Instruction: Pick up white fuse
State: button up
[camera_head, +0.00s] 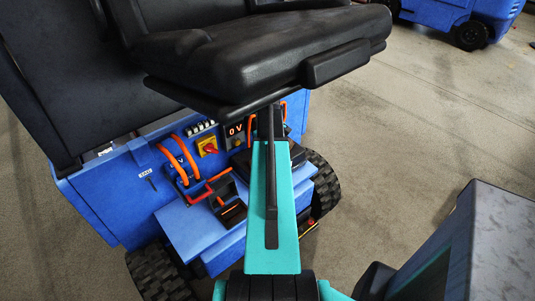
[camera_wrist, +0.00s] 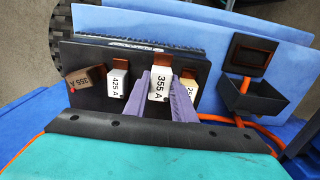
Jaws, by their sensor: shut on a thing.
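A white fuse marked 355 A (camera_wrist: 158,86) stands in the row on the black fuse panel (camera_wrist: 210,68) in the wrist view, with a copper tab above it. My gripper (camera_wrist: 163,99) has purple fingers, one on each side of this fuse, and is shut on it. The fuse still appears to be at the panel; I cannot tell if it is seated. To its left are another white fuse marked 425 A (camera_wrist: 117,84) and a brown fuse marked 255 A (camera_wrist: 86,79). A cream fuse (camera_wrist: 188,86) is partly hidden at right. In the head view my arm hides the gripper.
A black open holder (camera_wrist: 254,98) with an orange cable sits right of the panel. In the head view, the black seat (camera_head: 260,50) overhangs the blue truck (camera_head: 120,200), with orange cables (camera_head: 180,158), a red switch (camera_head: 208,146) and a display (camera_head: 236,130).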

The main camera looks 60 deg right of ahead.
jog(key=s+a+r+b, duration=0.1)
jog(key=s+a+b, duration=0.1)
jog(key=s+a, duration=0.5)
jog(key=s, duration=0.3)
jog(key=shift+s+a+r+b, duration=0.15)
jog(key=shift+s+a+b, duration=0.05)
jog(key=shift+a+b, duration=0.2)
jog(key=shift+s, duration=0.1)
dwell(1.1)
